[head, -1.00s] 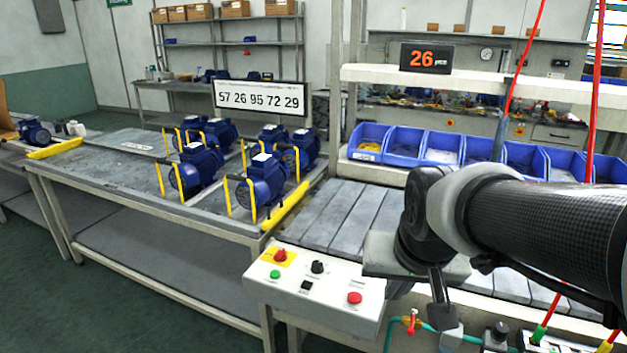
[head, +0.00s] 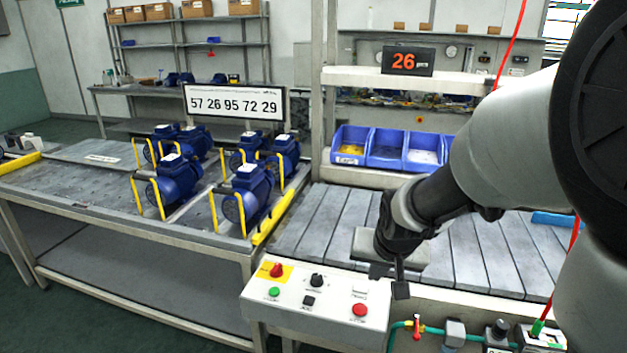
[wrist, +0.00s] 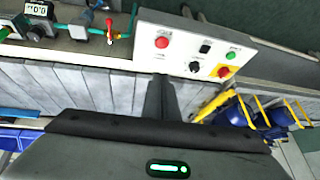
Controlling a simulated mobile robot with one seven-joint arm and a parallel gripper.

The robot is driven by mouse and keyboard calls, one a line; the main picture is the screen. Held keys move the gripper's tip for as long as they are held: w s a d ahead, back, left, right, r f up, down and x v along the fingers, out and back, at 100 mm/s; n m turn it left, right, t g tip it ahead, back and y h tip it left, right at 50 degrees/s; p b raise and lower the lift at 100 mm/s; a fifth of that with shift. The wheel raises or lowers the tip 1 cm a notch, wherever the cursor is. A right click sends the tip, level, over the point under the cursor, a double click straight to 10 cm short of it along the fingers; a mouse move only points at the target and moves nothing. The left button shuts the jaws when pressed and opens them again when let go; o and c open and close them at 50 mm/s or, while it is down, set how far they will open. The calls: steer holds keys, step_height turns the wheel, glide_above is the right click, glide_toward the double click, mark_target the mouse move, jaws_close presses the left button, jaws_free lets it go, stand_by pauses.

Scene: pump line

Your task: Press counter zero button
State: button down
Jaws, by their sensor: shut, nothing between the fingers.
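The control box (head: 330,325) has a white sloping top with several controls: a red knob on a yellow plate (head: 277,270), a black rotary knob (head: 316,281), a green button (head: 274,292), a small black square button (head: 308,301) and a red button (head: 360,310). Their labels are too small to read, so I cannot tell which zeroes the counter. The counter display (head: 407,61) reads 26. My gripper (head: 401,288) is shut and empty, just right of the box and apart from the buttons. In the wrist view, its dark fingers (wrist: 160,98) point toward the box, which shows upside down.
Blue pumps (head: 247,195) with yellow posts stand on the left bench. A grey slatted conveyor (head: 320,225) lies behind the box, with blue bins (head: 385,148) beyond. Hoses and a red valve (head: 417,328) sit right of the box.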

mark_target(360, 289)
steer(key=w+f+m+t+y+p, duration=0.1)
steer(key=w+f, duration=0.2)
steer(key=w, duration=0.3)
steer(key=w+d+f+m+t+y+p, duration=0.1)
steer(key=w+f+t, duration=0.1)
steer(key=w, duration=0.5)
steer(key=shift+f+m+y, duration=0.4)
steer(key=shift+f, duration=0.3)
steer(key=shift+f, duration=0.1)
step_height(360, 289, down, 9)
steer(key=b, duration=0.6)
steer(key=shift+r+b, duration=0.2)
steer(key=shift+b, duration=0.2)
stand_by(0.4)
steer(key=shift+f+b, duration=0.3)
steer(key=shift+f, duration=0.1)
